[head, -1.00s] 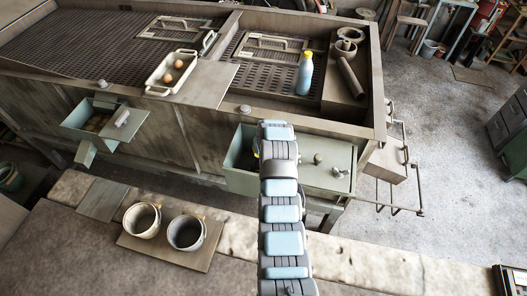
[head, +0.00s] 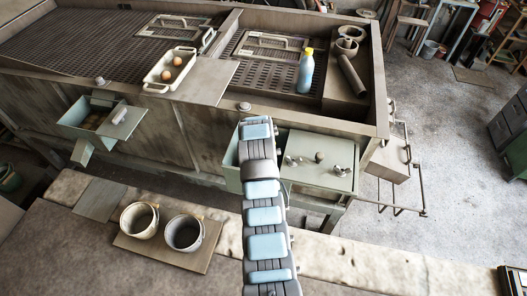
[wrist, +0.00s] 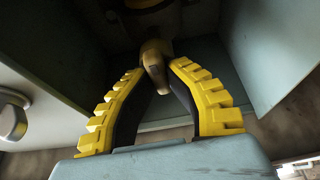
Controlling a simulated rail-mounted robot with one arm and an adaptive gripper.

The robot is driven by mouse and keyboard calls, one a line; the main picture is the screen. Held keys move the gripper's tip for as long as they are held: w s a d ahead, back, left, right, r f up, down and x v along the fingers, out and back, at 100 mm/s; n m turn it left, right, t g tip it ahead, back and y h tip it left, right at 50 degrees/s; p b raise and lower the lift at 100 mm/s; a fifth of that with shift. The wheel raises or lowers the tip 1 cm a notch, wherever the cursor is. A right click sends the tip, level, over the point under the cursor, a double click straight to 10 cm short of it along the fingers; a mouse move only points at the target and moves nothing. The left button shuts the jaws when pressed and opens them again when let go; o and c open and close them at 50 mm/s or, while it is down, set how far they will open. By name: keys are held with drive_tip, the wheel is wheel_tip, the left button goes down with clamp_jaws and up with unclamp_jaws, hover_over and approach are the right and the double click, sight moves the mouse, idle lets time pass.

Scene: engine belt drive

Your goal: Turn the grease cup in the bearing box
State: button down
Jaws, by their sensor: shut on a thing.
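The bearing box (head: 232,180) is a grey-green open box on the front of the large tank, with its lid (head: 325,148) lying to the right. My gripper (wrist: 156,62) reaches down into the box. Its yellow, ribbed fingers with dark pads come together at their tips. They are shut on a small brownish, tapered piece, which looks like the grease cup's handle (wrist: 154,72). A rounder, dark yellowish part (wrist: 145,5) shows above it at the top edge of the wrist view. In the head view my arm hides the fingers and the cup.
Close around my gripper stand the box walls (wrist: 265,50). Knobs and wing nuts (head: 318,156) stick up from the lid. A second box (head: 80,120) is on the tank's left. Two buckets (head: 139,220) stand on a board in front. A blue bottle (head: 305,75) stands on the tank.

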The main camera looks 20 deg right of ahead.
drive_tip(key=shift+m, duration=0.4)
drive_tip(key=c, duration=1)
unclamp_jaws()
drive_tip(key=shift+c, duration=0.2)
drive_tip(key=shift+v, duration=0.85)
drive_tip(key=v, duration=1)
drive_tip(key=shift+r, duration=0.15)
drive_tip(key=shift+a, duration=0.1)
